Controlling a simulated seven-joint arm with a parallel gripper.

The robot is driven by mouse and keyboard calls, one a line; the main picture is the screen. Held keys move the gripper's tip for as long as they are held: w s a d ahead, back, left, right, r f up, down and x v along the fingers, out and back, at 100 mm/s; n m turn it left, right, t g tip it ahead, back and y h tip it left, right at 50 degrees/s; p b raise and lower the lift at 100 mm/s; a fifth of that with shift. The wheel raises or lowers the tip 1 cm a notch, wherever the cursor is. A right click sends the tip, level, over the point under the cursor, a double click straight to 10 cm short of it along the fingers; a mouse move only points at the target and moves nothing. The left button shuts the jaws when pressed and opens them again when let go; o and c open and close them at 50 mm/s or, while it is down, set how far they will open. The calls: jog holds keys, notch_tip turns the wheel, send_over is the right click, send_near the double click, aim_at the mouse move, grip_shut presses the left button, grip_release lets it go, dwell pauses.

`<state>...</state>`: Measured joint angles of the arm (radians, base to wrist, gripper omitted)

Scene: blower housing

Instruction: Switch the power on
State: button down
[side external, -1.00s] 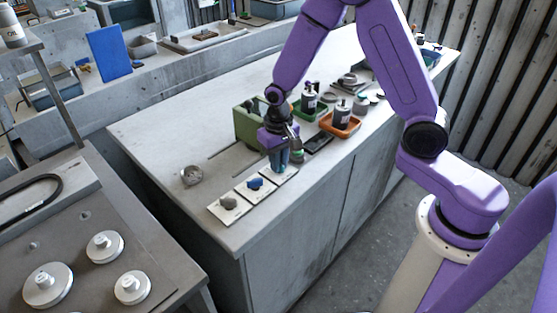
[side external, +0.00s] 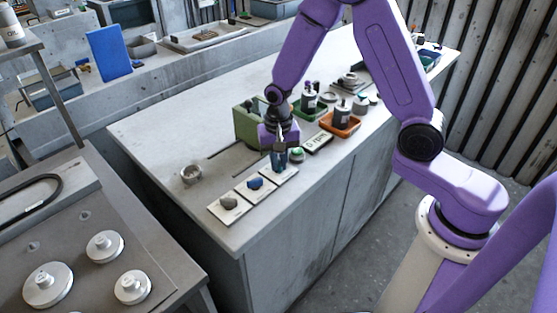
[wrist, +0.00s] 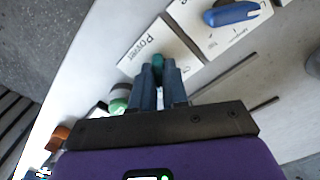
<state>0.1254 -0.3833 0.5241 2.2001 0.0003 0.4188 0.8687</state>
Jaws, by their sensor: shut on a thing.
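The white plate marked "Power" (wrist: 139,44) lies on the bench top and also shows in the side external view (side external: 287,176). A teal knob (wrist: 158,61) stands on it. My gripper (wrist: 158,70) points down over this plate and its fingers are shut on the teal knob. In the side external view my gripper (side external: 279,162) hides most of the knob. A small display box (side external: 318,142) right of my gripper has a lit, pale green face.
A plate with a blue knob (side external: 256,184) and one with a grey knob (side external: 229,202) lie in line toward the near corner. A round green-topped piece (side external: 297,155) sits close beside my gripper. A green box (side external: 249,124) stands behind, an orange tray (side external: 341,126) to the right.

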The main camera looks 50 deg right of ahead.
aim_at(279, 162)
jog(key=c, duration=1.2)
grip_release()
jog(key=shift+c, duration=0.2)
jog(key=shift+r, duration=0.15)
jog(key=shift+r, duration=2.85)
